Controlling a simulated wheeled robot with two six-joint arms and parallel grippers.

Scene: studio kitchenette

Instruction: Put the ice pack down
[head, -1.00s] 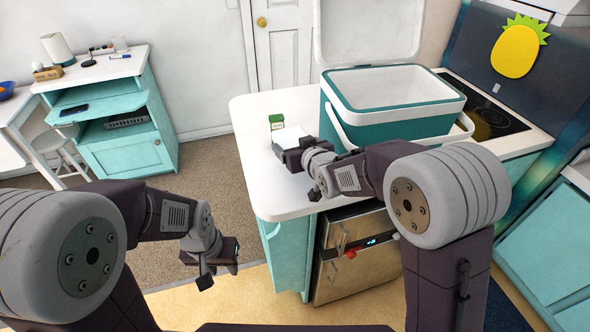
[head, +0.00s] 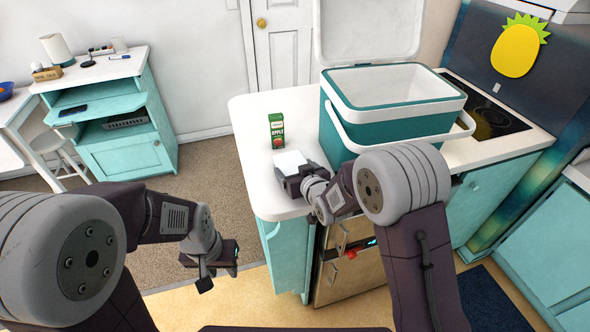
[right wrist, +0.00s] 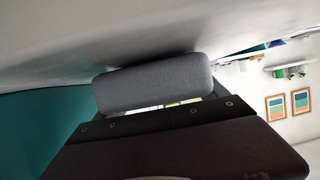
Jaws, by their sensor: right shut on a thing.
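The ice pack (head: 290,161) is a small white block over the front left part of the white counter. My right gripper (head: 289,176) is shut on it from the near side. In the right wrist view the ice pack (right wrist: 153,84) is a rounded grey block in shade, close to the pale counter surface; I cannot tell whether it touches. My left gripper (head: 207,279) hangs low over the floor, left of the counter, apart from everything; its jaws are too small to read.
A green apple juice carton (head: 277,131) stands just behind the ice pack. A teal cooler (head: 392,128) with a white rim and open lid stands to the right, its handle lowered in front. The counter's left edge is clear. A stove (head: 490,113) lies at the far right.

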